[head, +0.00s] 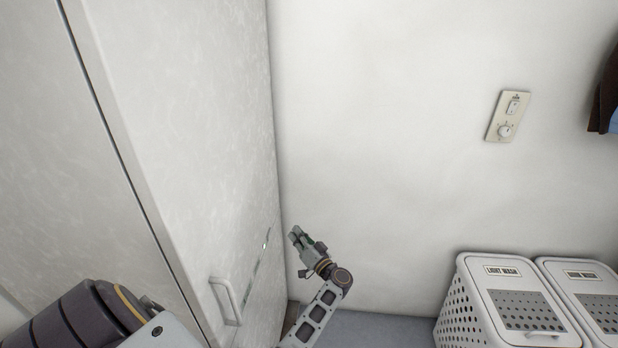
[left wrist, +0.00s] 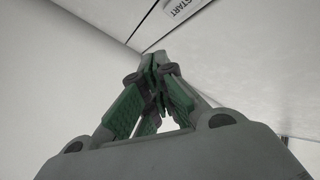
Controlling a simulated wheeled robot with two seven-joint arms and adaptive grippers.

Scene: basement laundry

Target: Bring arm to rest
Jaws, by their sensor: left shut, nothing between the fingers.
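My left gripper (head: 296,234) is in the lower middle of the head view, in front of the white wall and just right of the pale cabinet's door side. Its fingers are shut with nothing between them. In the left wrist view the green-padded fingers (left wrist: 152,65) meet at their tips, with pale surfaces beyond. Part of my arm shows at the lower left of the head view. My right gripper is not in view.
A tall pale cabinet (head: 185,110) with a handle (head: 224,300) fills the left. Two white perforated hampers, one labelled light wash (head: 475,310), stand at the lower right. A switch plate (head: 508,117) is on the wall. A START label (left wrist: 186,8) shows in the wrist view.

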